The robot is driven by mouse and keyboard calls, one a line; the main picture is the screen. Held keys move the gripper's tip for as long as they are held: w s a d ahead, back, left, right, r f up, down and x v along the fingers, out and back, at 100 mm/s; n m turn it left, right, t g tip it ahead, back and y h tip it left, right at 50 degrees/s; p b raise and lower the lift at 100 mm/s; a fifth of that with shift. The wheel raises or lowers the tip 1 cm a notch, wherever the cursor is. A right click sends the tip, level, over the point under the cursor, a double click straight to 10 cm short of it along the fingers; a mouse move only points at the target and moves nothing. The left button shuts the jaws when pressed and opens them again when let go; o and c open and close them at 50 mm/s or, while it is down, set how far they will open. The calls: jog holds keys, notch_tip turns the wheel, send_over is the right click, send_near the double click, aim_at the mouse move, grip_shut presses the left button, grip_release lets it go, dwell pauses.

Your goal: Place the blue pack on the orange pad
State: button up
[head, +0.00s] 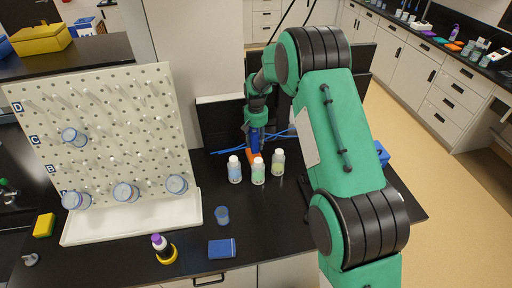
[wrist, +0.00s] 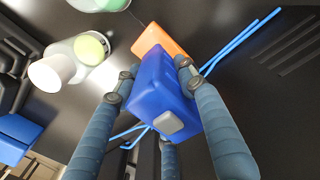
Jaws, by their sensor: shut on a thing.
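The blue pack (wrist: 158,80) is a small blue block with a grey square on its near end. My gripper (wrist: 157,85) is shut on it, with fingers on both sides in the wrist view. In the head view, my gripper (head: 255,140) points down behind the bottles, with the blue pack (head: 255,136) between its fingers. The orange pad (wrist: 161,40) lies on the black counter just beyond the pack in the wrist view, partly covered by it. In the head view the orange pad (head: 253,155) shows just below the pack. I cannot tell whether they touch.
Three white-capped bottles (head: 258,171) stand close in front of the pad. Blue rods (head: 226,151) lie beside it. A white pegboard rack (head: 105,140) stands left.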

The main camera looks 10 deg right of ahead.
aim_at(256, 131)
jog(key=shift+f, duration=1.65)
jog(key=shift+f, duration=0.15)
jog(key=o, duration=1.3)
notch_tip(256, 131, up, 12)
jog(key=shift+r, duration=0.1)
